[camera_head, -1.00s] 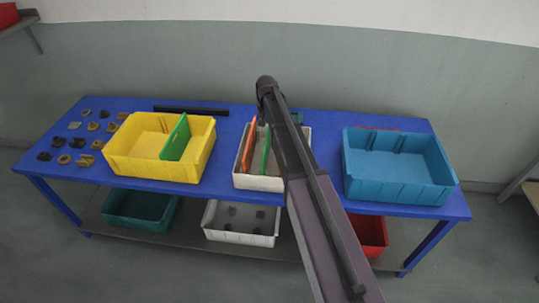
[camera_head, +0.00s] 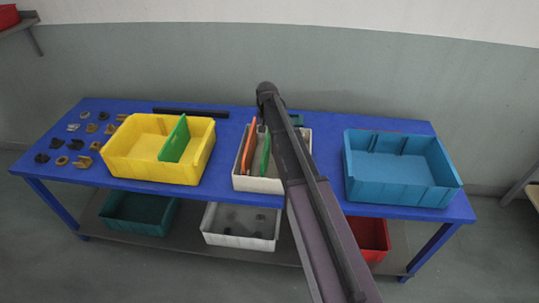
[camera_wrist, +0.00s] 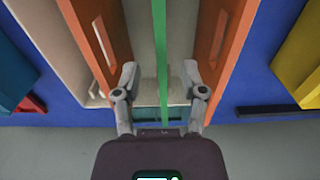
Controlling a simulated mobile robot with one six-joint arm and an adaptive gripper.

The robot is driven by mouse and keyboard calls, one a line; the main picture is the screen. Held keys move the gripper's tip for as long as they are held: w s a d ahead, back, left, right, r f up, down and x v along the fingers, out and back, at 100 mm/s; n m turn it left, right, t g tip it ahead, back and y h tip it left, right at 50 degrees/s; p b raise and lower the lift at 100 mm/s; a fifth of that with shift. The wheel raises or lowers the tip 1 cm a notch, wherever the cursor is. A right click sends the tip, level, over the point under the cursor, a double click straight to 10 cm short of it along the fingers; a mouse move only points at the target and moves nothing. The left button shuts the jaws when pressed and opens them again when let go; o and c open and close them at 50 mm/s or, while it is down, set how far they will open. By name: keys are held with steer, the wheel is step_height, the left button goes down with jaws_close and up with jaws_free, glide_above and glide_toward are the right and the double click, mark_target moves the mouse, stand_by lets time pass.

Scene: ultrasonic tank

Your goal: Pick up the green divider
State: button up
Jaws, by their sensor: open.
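A thin green divider (camera_head: 265,157) stands upright in the white box (camera_head: 262,185), between orange dividers (camera_head: 250,147). In the wrist view this green divider (camera_wrist: 161,50) runs between the two fingers of my gripper (camera_wrist: 160,76). The fingers are open, one on each side of it, with a visible gap to each side. Orange dividers (camera_wrist: 220,45) flank the fingers. My arm hides the gripper and part of the white box in the head view. Another green divider (camera_head: 175,140) stands in the yellow bin (camera_head: 140,170).
A blue bin (camera_head: 400,193) stands right of the white box on the blue table (camera_head: 325,198). Small parts (camera_head: 75,144) lie at the table's left end. A dark bar (camera_head: 190,111) lies along the back edge. More bins (camera_head: 240,240) stand on the lower shelf.

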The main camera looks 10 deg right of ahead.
mark_target(267, 139)
steer(key=shift+f+b, duration=1.65)
steer(key=shift+f, duration=0.25)
jaws_close()
